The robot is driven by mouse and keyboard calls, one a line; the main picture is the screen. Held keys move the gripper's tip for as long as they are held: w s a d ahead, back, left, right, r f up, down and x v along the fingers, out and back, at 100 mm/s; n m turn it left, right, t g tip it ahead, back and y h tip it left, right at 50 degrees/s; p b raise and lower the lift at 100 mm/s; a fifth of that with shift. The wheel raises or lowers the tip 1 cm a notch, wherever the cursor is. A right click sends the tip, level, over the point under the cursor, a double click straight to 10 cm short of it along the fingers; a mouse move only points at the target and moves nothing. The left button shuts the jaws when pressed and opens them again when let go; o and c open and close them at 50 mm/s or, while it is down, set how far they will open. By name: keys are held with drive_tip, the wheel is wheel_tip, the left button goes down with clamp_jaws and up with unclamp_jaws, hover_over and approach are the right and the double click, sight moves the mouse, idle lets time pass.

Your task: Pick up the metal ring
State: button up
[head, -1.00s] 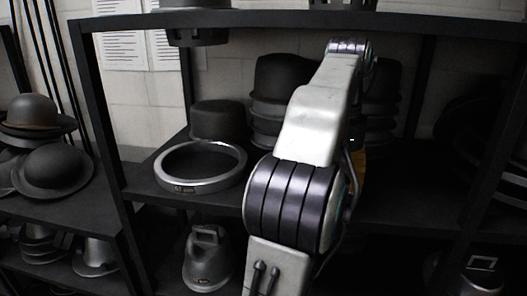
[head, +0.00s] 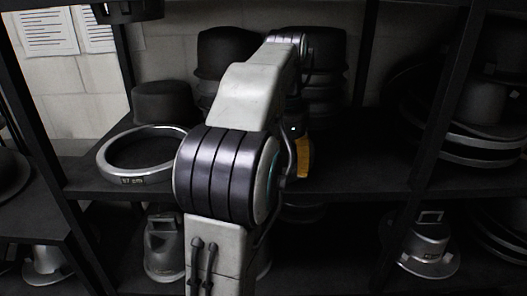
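The metal ring (head: 118,179) is a silvery band with a small dark label on its front. It lies flat on the middle shelf at the left in the head view, in front of a dark hat block. My arm rises through the middle of the picture, to the right of the ring, and hides part of the shelf behind it. A yellow-orange part (head: 304,157) shows beside the arm. The fingers of my gripper are hidden behind my arm, so its opening cannot be seen.
Dark hat blocks (head: 162,102) stand behind the ring and arm. A shelf post (head: 445,120) stands right of centre, with stacked metal rims (head: 480,150) beyond it. Metal blocks (head: 430,245) sit on the lower shelf. The middle shelf (head: 365,165) is bare right of my arm.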

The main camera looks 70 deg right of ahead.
drive_tip(key=shift+f, duration=1.25)
clamp_jaws()
